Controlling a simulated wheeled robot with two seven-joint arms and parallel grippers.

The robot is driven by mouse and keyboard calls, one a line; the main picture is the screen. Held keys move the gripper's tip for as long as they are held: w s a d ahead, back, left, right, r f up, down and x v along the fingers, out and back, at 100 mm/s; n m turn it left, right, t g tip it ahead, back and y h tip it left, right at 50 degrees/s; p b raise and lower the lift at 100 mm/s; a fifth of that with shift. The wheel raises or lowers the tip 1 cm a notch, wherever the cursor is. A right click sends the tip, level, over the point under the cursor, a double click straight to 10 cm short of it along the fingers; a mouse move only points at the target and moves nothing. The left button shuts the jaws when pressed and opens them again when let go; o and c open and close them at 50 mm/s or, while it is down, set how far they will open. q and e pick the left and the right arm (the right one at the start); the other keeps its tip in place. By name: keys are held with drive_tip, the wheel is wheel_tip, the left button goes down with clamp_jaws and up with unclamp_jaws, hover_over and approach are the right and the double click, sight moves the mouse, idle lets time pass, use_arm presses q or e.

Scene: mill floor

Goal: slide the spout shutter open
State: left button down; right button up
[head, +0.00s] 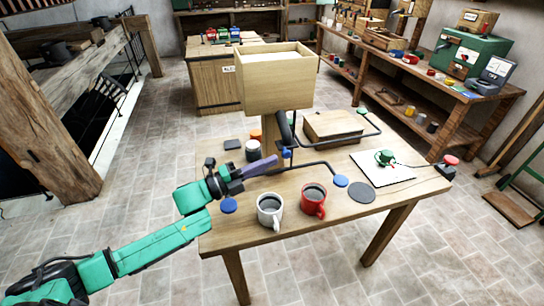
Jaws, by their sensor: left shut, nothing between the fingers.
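A pale wooden hopper (275,80) stands on a post on the wooden table. A dark slanted spout (286,128) comes down from under it. A small blue knob (286,153) is just below the spout; whether it belongs to the shutter is too small to tell. The shutter plate itself cannot be made out. My left gripper (268,163) reaches in from the left over the table, its purple fingers shut and empty. Its tips are just left of the blue knob; whether they touch is unclear. My right gripper is not in view.
A white mug (270,211) and a red mug (313,200) stand at the table's front. A black bent rod (308,167) ends at a blue disc (341,181). A wooden box (333,126), a white sheet (384,170) with a green object, and a dark disc (361,192) are to the right.

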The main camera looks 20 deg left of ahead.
sight(286, 152)
use_arm(q)
drive_tip(key=shift+w+d+r, duration=0.1)
drive_tip(key=shift+w+d, duration=0.35)
drive_tip(key=shift+d, duration=0.05)
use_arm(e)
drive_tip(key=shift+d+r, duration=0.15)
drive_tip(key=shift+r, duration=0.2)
use_arm(q)
drive_tip(key=x, duration=0.1)
drive_tip(key=b+x, duration=0.2)
drive_tip(key=x, duration=0.1)
drive_tip(key=shift+s+d+f, duration=0.2)
drive_tip(key=shift+d, duration=0.15)
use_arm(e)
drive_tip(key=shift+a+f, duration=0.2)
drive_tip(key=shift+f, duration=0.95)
